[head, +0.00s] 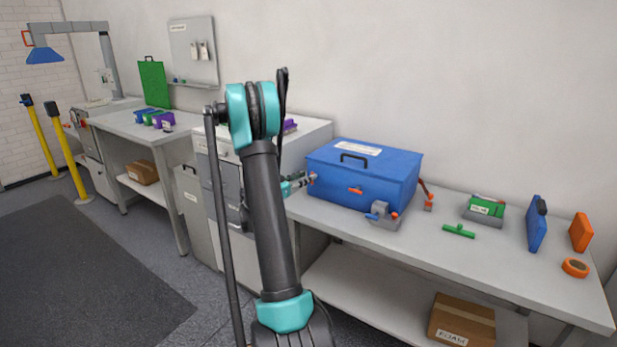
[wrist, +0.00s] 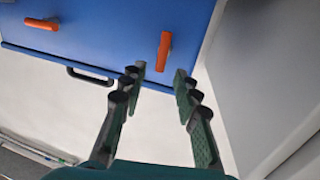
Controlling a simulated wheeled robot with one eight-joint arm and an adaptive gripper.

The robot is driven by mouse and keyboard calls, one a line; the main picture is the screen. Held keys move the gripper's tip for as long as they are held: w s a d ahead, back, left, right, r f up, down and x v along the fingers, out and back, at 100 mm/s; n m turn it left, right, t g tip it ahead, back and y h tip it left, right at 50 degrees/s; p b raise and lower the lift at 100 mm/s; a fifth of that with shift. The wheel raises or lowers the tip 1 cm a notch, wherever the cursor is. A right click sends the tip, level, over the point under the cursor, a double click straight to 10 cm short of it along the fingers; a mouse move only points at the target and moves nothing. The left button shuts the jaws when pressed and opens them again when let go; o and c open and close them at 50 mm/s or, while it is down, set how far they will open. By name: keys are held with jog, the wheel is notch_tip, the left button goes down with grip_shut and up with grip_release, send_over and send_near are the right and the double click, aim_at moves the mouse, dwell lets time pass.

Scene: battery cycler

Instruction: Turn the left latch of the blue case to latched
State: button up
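The blue case (head: 375,178) stands closed on the bench, with a black handle on its lid; its blue face also fills the top of the wrist view (wrist: 105,38). That view appears upside down. The left latch (wrist: 164,52) is an orange bar, upright in the wrist view, just beyond and between my fingertips. The other latch (wrist: 41,24) lies nearly level, and it shows level on the case front in the head view (head: 356,190). My gripper (wrist: 159,75) is open and empty at the case's left front; contact with the latch cannot be told.
A grey fixture with a blue block and orange knob (head: 384,214) stands before the case's right front. A green T-shaped piece (head: 459,231), a green-and-grey device (head: 484,210) and orange tape (head: 575,268) lie farther right. A grey cabinet (head: 222,165) stands left.

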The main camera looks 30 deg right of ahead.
jog(key=s+a, duration=0.1)
jog(key=a, duration=0.7)
jog(key=shift+s+a, duration=0.3)
jog(key=shift+s, duration=0.05)
jog(key=shift+r, duration=0.1)
